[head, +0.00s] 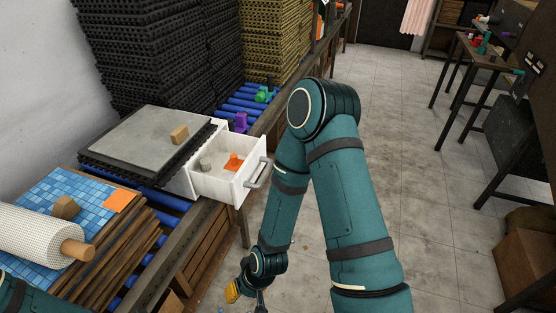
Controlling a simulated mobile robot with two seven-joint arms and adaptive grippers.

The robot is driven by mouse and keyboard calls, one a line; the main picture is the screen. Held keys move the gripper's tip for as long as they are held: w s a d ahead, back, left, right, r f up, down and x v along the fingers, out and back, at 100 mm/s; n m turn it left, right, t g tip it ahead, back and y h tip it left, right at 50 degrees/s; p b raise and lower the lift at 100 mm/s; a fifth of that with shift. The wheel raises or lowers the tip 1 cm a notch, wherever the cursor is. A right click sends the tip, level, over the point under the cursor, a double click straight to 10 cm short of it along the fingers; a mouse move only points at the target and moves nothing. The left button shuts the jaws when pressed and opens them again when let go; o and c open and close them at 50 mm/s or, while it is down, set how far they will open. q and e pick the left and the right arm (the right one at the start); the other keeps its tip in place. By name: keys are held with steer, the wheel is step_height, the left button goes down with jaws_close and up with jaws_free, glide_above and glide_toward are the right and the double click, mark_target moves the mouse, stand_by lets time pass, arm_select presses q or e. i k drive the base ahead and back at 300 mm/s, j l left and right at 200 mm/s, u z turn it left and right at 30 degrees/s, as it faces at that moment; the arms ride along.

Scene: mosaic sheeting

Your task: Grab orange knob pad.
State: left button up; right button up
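An orange knob pad (233,162), a flat base with a raised knob, sits in the open white drawer (228,187). A grey knob piece (205,164) is beside it on the left. My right arm reaches down in the middle of the head view, to the right of the drawer. Its gripper (246,294) is at the bottom edge, partly cut off, low and well away from the drawer; a yellow part shows there, and its opening is unclear. Only a teal link of my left arm shows in the bottom left corner; its gripper is out of view.
Blue mosaic sheets (62,188) carry an orange square (119,201) and a white mesh roll (38,236). Purple (240,122) and green (262,95) pieces sit on blue rollers.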

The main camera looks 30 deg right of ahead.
mark_target(234, 164)
steer(key=z, duration=0.65)
steer(key=i+l, duration=0.15)
steer(key=l, duration=0.2)
steer(key=i+l+u, duration=0.15)
steer(key=l, duration=0.2)
steer(key=i+l, duration=0.15)
steer(key=l, duration=0.2)
